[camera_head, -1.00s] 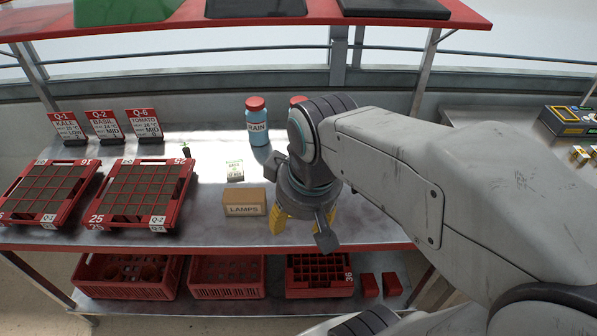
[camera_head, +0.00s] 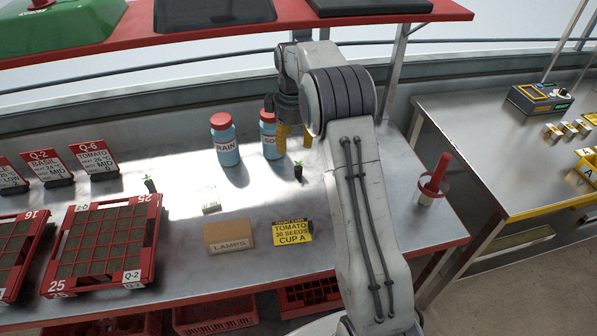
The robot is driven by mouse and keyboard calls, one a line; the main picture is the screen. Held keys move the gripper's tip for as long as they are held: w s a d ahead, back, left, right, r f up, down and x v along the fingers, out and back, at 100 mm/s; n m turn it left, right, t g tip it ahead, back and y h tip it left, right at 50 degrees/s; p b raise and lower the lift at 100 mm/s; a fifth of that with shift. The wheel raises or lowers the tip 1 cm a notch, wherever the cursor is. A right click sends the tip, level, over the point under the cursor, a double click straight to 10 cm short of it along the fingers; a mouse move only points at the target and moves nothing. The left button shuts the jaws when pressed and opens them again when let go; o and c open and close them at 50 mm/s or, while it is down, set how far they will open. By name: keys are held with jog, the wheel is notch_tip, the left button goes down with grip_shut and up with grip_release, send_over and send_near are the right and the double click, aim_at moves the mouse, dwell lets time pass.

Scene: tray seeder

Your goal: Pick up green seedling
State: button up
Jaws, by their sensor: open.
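One small green seedling in a dark plug (camera_head: 298,172) stands upright on the metal bench, right of the middle. A second green seedling in a dark plug (camera_head: 150,185) stands behind the right-hand red tray. My gripper (camera_head: 294,138) has yellow fingers pointing down, with a gap between them. It is open and appears just above the first seedling in the picture, near the blue GO bottle. I cannot tell its exact height or depth relative to that seedling. Part of the gripper is hidden behind my own arm.
Blue bottles, RAIN (camera_head: 224,140) and a partly hidden one (camera_head: 268,132), stand behind. Red seed trays (camera_head: 153,228) are at left. A red-handled tool (camera_head: 435,180) stands at right. A red shelf (camera_head: 400,22) hangs overhead.

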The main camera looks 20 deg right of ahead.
jog(key=n, duration=0.1)
send_over(299, 167)
jog(key=shift+g, duration=0.3)
jog(key=f, duration=0.9)
jog(key=shift+s+a, duration=0.1)
jog(key=shift+a, duration=0.25)
jog(key=shift+d+f+p, duration=0.15)
jog(key=shift+f+p, duration=0.05)
jog(key=shift+f, duration=1.8)
jog(key=shift+d+f+p, duration=0.1)
jog(key=shift+f+p, duration=0.1)
jog(key=shift+f, duration=1.75)
jog(key=shift+o, duration=0.2)
jog(key=c, duration=1.1)
